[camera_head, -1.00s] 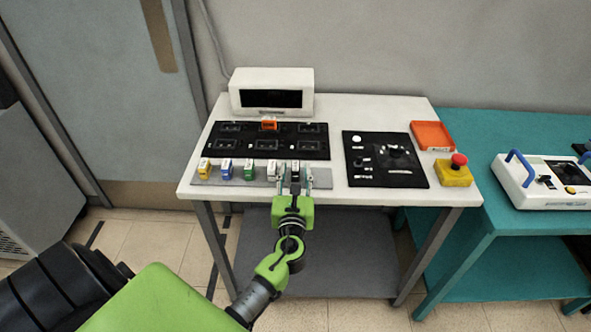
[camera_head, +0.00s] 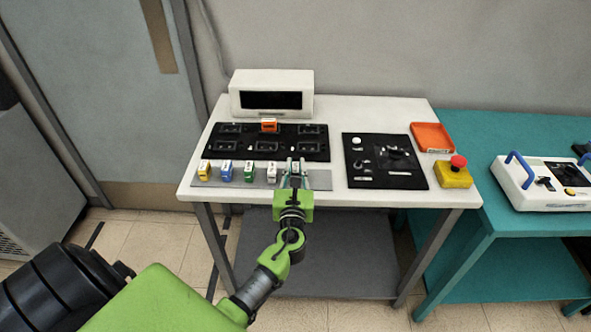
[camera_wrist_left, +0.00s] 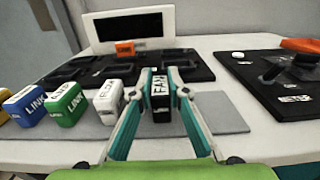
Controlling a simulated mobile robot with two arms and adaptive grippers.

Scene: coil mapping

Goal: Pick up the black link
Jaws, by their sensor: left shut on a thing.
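The black link (camera_wrist_left: 160,103) has a white lettered label on top and sits between the two fingers of my left gripper (camera_wrist_left: 161,80) in the left wrist view. The fingers touch it on both sides. In the head view my left gripper (camera_head: 296,164) is at the right part of the grey strip (camera_head: 320,180) on the white table, and its fingers partly hide the black link. I cannot tell whether the link is clear of the strip. My right gripper is not in view.
White (camera_head: 272,172), green (camera_head: 249,171), blue (camera_head: 225,172) and yellow (camera_head: 205,171) links stand left of the gripper. Behind is a black socket panel (camera_head: 265,153) with an orange link (camera_head: 269,126). A black control panel (camera_head: 385,160), orange tray (camera_head: 432,136) and emergency stop (camera_head: 457,172) are right.

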